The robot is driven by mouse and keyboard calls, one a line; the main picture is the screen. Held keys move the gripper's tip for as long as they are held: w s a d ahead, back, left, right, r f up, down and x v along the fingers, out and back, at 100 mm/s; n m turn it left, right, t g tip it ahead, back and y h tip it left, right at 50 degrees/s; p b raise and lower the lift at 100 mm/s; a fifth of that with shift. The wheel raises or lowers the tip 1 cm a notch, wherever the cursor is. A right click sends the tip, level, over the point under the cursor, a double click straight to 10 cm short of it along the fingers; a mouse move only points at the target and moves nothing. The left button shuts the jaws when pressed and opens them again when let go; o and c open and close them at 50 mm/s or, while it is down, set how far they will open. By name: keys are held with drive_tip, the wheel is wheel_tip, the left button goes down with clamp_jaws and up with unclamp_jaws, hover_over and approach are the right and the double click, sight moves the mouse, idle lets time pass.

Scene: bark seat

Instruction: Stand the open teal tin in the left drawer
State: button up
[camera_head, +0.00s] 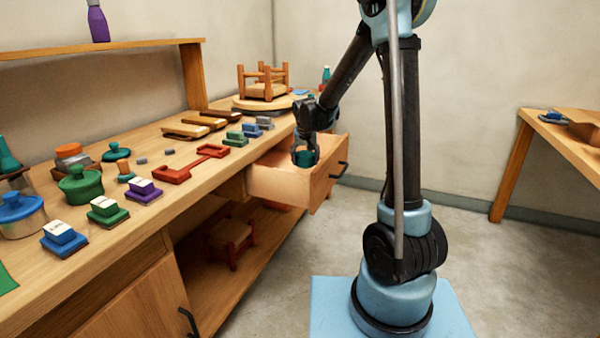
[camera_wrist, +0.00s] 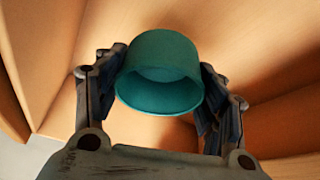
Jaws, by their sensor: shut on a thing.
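The open teal tin (camera_head: 306,158) is between the fingers of my gripper (camera_head: 305,154), at the pulled-out wooden drawer (camera_head: 279,184). In the wrist view the tin (camera_wrist: 160,65) has its open mouth facing the camera, and its inside looks empty. My gripper (camera_wrist: 160,95) is shut on the tin, with a dark finger on each side. Bare wood of the drawer (camera_wrist: 250,30) surrounds it in that view. I cannot tell whether the tin touches the drawer floor.
The bench top (camera_head: 215,185) holds red brackets (camera_head: 190,168), several small coloured blocks, and lidded pots such as a green one (camera_head: 81,185). A small wooden stool model (camera_head: 263,85) stands at the back. A red stool (camera_head: 230,240) is on the lower shelf. A second table (camera_head: 560,130) stands right.

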drive_tip(key=shift+f, duration=2.65)
drive_tip(key=o, duration=1.1)
drive_tip(key=v, duration=1.2)
